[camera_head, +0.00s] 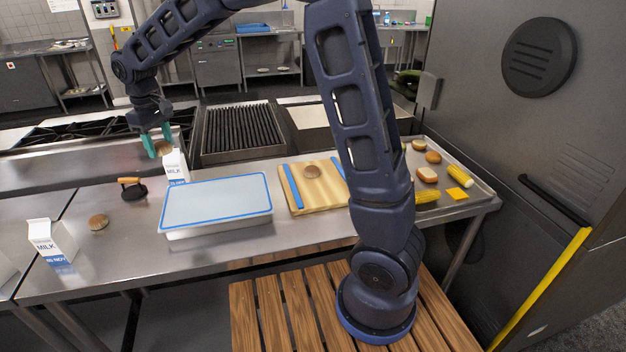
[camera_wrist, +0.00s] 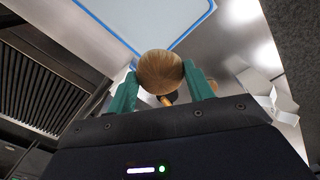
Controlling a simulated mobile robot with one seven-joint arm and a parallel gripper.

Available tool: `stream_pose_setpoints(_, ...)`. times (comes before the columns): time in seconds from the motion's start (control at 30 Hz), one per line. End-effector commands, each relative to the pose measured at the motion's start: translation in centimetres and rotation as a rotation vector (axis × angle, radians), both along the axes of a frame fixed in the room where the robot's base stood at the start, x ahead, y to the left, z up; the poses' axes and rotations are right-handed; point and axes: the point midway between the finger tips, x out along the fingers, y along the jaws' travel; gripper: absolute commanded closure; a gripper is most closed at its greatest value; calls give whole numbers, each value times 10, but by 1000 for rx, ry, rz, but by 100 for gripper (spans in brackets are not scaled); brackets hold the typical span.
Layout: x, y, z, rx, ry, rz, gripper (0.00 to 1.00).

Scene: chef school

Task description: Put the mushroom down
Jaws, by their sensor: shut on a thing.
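My gripper (camera_head: 157,142) has green fingers and is shut on the mushroom (camera_head: 163,147), a round brown thing. It holds the mushroom above the back left of the steel counter, behind a milk carton. In the wrist view the mushroom (camera_wrist: 160,72) sits between the two green fingertips of my gripper (camera_wrist: 162,84), its rounded brown top showing. Its underside is hidden there.
A milk carton (camera_head: 176,167) stands close below my gripper. A black press with a wooden handle (camera_head: 133,190), a blue-rimmed tray (camera_head: 216,202) and a cutting board (camera_head: 294,206) are nearby. Another milk carton (camera_head: 46,238) and a brown round item (camera_head: 98,222) are front left.

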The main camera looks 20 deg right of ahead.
Motion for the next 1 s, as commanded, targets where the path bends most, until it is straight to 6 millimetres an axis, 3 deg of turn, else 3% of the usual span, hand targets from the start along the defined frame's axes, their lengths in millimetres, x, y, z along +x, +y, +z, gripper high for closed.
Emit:
stream_pose_setpoints(0.03,10,-21,3,1,-2,-39,70)
stream_pose_setpoints(0.2,33,-85,8,0,-3,-161,70)
stream_pose_setpoints(0.5,53,-198,13,-1,-2,-379,70)
stream_pose_setpoints(0.77,50,-291,13,-1,-2,-569,70)
stream_pose_setpoints(1.0,32,-370,11,2,-2,-744,70)
